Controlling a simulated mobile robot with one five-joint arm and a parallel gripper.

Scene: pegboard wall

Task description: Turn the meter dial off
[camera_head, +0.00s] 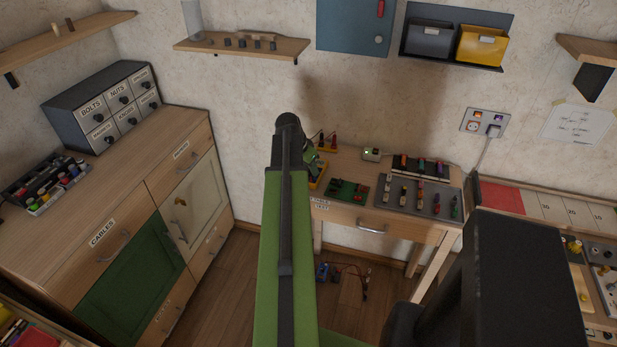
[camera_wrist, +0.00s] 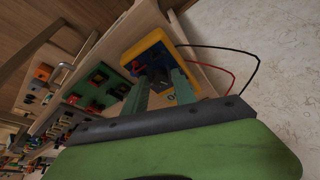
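The meter (camera_wrist: 156,42) is a yellow-edged box with a dark blue face. In the wrist view it lies on the wooden table at top centre, with a red and a black lead running off to the right. A dark knob-like shape, seemingly its dial (camera_wrist: 160,76), shows near my fingertips. In the head view my arm mostly hides the meter, and a yellow edge (camera_head: 318,180) shows. My gripper (camera_wrist: 162,80) reaches over the meter's near part. Its two green fingers are apart, one on each side of the dark shape. I cannot tell whether they touch it, or the dial's setting.
A green circuit board (camera_head: 348,191) lies right of the meter, beside a grey tray (camera_head: 419,197) of small parts. A wooden cabinet (camera_head: 150,220) stands left.

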